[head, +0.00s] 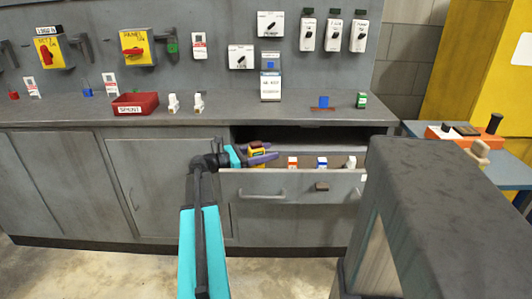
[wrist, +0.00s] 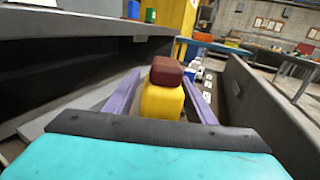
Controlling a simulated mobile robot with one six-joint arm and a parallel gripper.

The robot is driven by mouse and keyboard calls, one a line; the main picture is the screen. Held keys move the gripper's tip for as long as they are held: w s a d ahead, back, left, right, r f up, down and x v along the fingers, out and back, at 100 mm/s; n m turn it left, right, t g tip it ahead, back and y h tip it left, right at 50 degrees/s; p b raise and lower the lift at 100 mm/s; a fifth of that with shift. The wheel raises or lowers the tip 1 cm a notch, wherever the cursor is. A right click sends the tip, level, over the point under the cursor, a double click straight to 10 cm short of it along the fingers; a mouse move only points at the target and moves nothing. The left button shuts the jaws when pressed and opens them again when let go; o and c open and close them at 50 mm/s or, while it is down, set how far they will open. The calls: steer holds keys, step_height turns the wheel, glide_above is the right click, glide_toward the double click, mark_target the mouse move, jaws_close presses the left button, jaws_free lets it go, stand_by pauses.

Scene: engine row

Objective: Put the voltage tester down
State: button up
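The voltage tester (wrist: 162,98) is yellow with a dark red top. It stands between the two purple fingers of my gripper (wrist: 164,88) in the wrist view, with a narrow gap showing on each side. In the head view my gripper (head: 264,154) reaches over the left part of the open drawer (head: 280,183), and the tester (head: 257,151) shows partly between its fingers. The fingers look spread and apart from the tester. The tester's lower end and the drawer floor under it are hidden.
Small white boxes with orange, blue and red marks (head: 322,162) stand in the drawer to the right. The grey counter (head: 235,115) above holds a red SPENT tray (head: 136,104). A side table (head: 500,175) stands at the right.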

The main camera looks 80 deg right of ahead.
mark_target(249, 155)
steer(key=shift+r, duration=0.1)
steer(key=shift+w, duration=0.15)
steer(key=p+v, duration=0.1)
steer(key=v, duration=1)
steer(key=shift+w+a, duration=0.25)
steer(key=shift+w, duration=0.05)
stand_by(0.4)
